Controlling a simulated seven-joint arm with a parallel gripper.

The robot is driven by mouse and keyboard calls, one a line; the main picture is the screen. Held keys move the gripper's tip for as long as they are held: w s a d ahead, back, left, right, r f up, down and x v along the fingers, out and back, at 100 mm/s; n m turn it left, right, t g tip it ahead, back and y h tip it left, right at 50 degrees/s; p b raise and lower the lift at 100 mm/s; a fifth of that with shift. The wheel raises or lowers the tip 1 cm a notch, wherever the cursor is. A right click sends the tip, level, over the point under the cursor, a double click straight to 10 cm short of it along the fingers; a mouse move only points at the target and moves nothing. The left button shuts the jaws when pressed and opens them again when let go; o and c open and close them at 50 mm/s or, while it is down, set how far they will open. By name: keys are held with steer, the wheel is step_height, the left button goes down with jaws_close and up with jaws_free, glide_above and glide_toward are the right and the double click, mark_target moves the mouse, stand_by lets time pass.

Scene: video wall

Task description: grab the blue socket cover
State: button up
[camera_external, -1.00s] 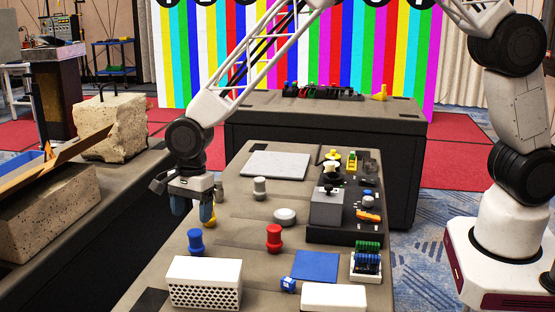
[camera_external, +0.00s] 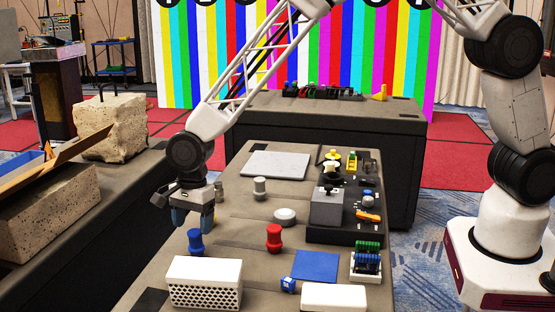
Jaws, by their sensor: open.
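A blue spool-shaped piece (camera_external: 195,241), which looks like the blue socket cover, stands upright on the near left part of the table, behind a white perforated box. My gripper (camera_external: 193,222) hangs over the left side of the table with its fingers pointing down. It is open and empty. Its fingertips are just above or behind the top of the blue piece; I cannot tell whether they touch it.
A red spool-shaped piece (camera_external: 274,238) stands to the right of the blue one. The white perforated box (camera_external: 205,283) is in front. A white disc (camera_external: 285,216), a grey cylinder (camera_external: 259,188) and a blue square (camera_external: 316,266) are nearby. The table's left edge (camera_external: 172,254) is close.

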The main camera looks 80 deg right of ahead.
mark_target(195, 232)
steer(key=shift+s+a+f, duration=0.1)
steer(key=shift+a+f, duration=0.05)
steer(key=shift+f, duration=1.05)
steer(key=shift+s+a+f, duration=0.1)
steer(key=shift+a+f, duration=0.05)
steer(key=shift+f, duration=1.05)
steer(key=c, duration=1)
